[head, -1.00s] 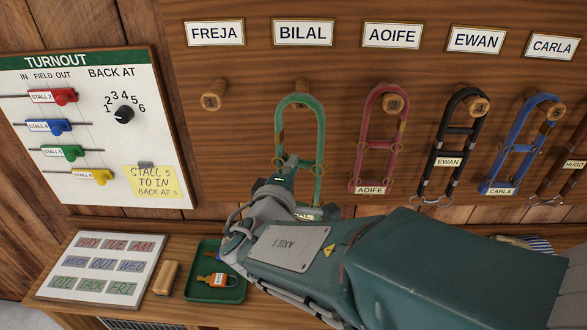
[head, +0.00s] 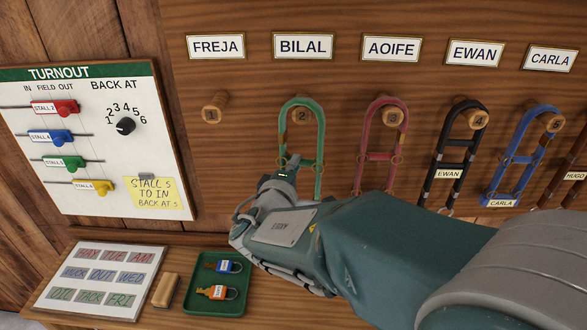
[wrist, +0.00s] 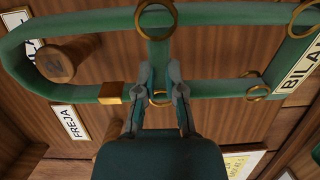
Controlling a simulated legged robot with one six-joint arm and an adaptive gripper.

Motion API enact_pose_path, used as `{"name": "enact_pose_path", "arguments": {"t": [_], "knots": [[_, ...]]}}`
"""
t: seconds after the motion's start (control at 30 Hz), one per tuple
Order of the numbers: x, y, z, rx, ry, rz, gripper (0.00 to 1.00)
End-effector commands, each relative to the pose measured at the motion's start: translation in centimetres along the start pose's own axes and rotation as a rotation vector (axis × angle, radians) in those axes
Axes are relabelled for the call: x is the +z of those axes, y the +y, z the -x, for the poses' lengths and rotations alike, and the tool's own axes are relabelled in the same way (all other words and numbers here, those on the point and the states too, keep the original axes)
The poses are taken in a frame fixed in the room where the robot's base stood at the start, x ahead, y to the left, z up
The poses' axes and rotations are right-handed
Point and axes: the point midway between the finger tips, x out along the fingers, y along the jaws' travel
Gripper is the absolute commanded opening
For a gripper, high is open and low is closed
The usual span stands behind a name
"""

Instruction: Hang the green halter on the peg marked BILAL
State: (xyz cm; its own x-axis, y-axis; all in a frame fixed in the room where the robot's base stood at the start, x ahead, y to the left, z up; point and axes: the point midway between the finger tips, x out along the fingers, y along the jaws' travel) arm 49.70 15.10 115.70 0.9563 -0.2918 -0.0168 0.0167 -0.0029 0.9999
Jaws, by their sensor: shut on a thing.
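The green halter (head: 321,140) is upright in front of the board, below the BILAL sign (head: 303,45). The BILAL peg (head: 302,115), numbered 2, shows inside the halter's top loop, just under its crown. In the wrist view the peg (wrist: 58,62) also shows within the loop of the halter (wrist: 205,90); I cannot tell how far it passes through. My gripper (head: 290,163) is shut on the halter lower down; in the wrist view its fingers (wrist: 160,85) close on a green strap. My arm hides the halter's lower part in the head view.
The FREJA peg (head: 214,107) to the left is empty. The red halter (head: 370,140), black halter (head: 449,150) and blue halter (head: 522,145) hang to the right.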

Motion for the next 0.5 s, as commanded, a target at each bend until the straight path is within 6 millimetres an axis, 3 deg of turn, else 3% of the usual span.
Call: {"name": "enact_pose_path", "arguments": {"t": [0.5], "knots": [[-0.7,0.0,-2.6,0.001,-0.001,-0.001,0.0]]}}
